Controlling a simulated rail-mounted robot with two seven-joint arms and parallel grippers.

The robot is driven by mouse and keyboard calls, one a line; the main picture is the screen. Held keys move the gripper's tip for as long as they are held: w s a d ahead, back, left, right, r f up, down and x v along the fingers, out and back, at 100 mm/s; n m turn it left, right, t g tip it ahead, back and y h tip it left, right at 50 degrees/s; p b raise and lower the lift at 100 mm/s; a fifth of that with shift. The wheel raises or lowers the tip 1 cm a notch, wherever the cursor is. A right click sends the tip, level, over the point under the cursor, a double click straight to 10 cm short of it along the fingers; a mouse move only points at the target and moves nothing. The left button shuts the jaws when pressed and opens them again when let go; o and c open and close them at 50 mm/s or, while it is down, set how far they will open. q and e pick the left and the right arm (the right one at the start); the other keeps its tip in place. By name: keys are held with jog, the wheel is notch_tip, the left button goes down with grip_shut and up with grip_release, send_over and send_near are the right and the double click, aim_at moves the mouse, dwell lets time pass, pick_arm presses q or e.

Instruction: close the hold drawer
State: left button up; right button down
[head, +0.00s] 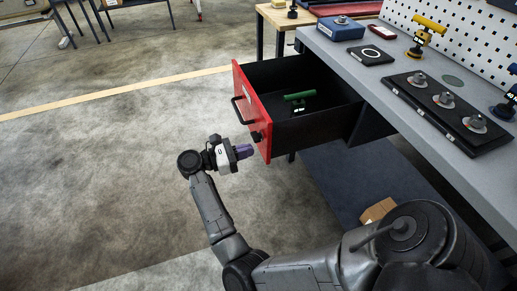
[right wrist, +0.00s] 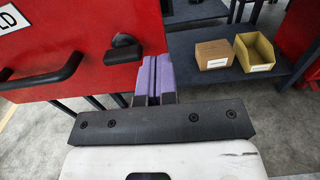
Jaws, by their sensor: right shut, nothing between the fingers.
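The hold drawer (head: 263,143) has a red front and a black inside, and it stands pulled out from the grey workbench. A green-handled object (head: 299,97) lies in it. Its black bar handle (head: 243,112) is on the red front, which also fills the upper left of the right wrist view (right wrist: 70,30). My right gripper (head: 244,151) is shut and empty, in front of the drawer's near lower corner. In the right wrist view its purple fingers (right wrist: 154,75) are together beside the black knob (right wrist: 124,48); contact cannot be told. My left gripper is not in view.
The workbench top (head: 400,75) carries a blue box (head: 341,29), a yellow tool (head: 427,32) and a black plate with several grey knobs (head: 445,105). A lower shelf (head: 335,180) holds a cardboard box (right wrist: 214,54) and a yellow bin (right wrist: 255,52). The floor left of the drawer is clear.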

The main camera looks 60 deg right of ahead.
aim_at(266, 145)
jog(key=shift+b+x, duration=0.5)
jog(key=shift+x, duration=1.4)
jog(key=shift+s+d, duration=0.1)
